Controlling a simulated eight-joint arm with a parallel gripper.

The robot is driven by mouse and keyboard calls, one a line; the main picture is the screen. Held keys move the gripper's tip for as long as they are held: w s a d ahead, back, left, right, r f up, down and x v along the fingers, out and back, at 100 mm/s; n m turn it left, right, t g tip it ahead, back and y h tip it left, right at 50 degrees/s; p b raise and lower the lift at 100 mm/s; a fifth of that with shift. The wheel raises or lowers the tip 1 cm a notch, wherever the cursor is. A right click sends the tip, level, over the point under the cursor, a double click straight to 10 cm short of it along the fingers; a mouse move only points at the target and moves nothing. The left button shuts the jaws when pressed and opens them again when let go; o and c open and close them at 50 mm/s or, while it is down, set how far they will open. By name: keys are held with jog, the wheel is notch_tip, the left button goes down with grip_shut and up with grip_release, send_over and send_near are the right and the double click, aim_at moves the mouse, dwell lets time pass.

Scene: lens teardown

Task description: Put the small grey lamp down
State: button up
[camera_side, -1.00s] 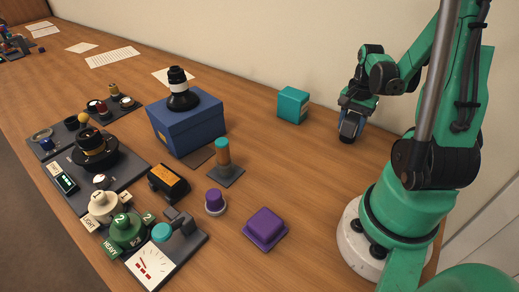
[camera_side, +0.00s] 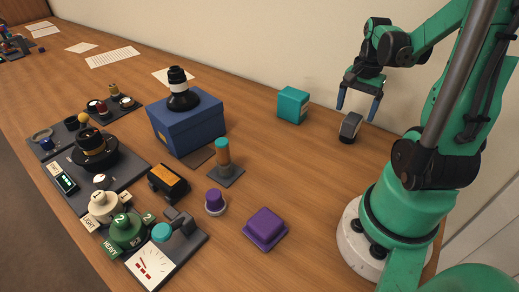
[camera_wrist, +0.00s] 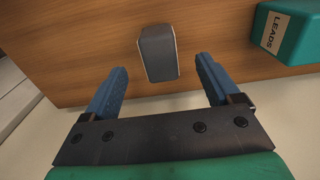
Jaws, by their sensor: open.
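The small grey lamp (camera_side: 350,126) stands on the wooden table near the wall, to the right of the teal box. In the wrist view the lamp (camera_wrist: 158,54) lies beyond and between my fingertips, touching neither. My gripper (camera_side: 358,107) is open and empty, just above the lamp, with its blue fingers spread and pointing down. In the wrist view my gripper (camera_wrist: 159,72) shows both blue fingers wide apart.
The teal box (camera_side: 293,105), marked LEADS in the wrist view (camera_wrist: 292,32), stands close by on the left. A purple box (camera_side: 265,229) and a purple knob (camera_side: 215,202) are nearer the front. Table in front of the lamp is clear.

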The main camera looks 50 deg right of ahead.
aim_at(351, 118)
notch_tip(351, 118, up, 7)
jog(key=shift+f, duration=0.15)
jog(key=w+a+n+t, duration=0.3)
jog(key=w+a+n, duration=0.2)
jog(key=a+n, duration=0.4)
jog(key=w+a+n+t, duration=0.4)
jog(key=a+n, duration=0.5)
jog(key=a, duration=0.4)
jog(key=shift+w+a, duration=0.25)
jog(key=shift+w, duration=0.6)
